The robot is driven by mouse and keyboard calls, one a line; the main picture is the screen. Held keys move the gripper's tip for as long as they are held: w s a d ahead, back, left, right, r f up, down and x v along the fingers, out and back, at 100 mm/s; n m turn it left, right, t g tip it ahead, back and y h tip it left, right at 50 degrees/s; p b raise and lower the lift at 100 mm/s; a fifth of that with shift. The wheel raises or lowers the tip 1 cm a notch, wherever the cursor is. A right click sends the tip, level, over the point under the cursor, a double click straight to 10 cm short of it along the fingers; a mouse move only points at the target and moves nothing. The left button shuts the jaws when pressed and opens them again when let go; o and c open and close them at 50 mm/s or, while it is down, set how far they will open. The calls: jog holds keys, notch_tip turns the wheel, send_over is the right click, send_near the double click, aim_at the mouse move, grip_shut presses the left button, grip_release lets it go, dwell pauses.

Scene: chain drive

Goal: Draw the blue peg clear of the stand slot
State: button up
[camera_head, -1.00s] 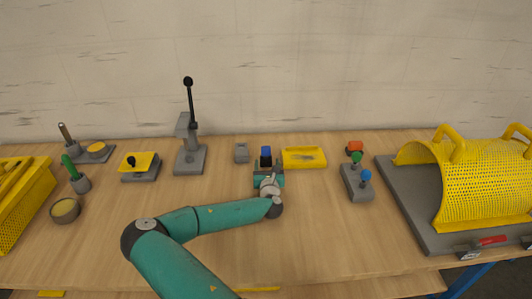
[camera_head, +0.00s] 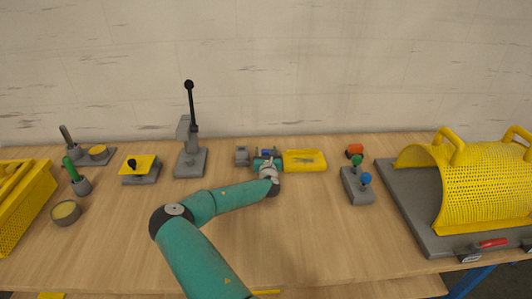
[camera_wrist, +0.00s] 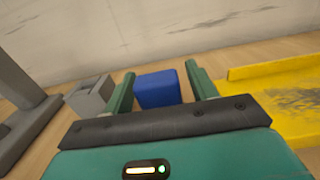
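The blue peg (camera_wrist: 157,90) shows as a blue block between my gripper's two fingers in the wrist view. Narrow gaps show on both sides of it. In the head view only a little of the blue peg (camera_head: 266,151) shows behind my gripper. My gripper (camera_wrist: 160,82) is open, with one green finger on each side of the peg; it also shows in the head view (camera_head: 267,156). The peg's lower end and any slot under it are hidden by the gripper.
A small grey slotted block (camera_wrist: 92,96) is close on the left, and a yellow tray (camera_head: 304,161) close on the right. The grey lever press (camera_head: 190,160) stands further left. A grey base with green and blue knobs (camera_head: 357,186) is to the right. The front table is clear.

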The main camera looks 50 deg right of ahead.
jog(key=c, duration=0.9)
jog(key=shift+r, duration=4.55)
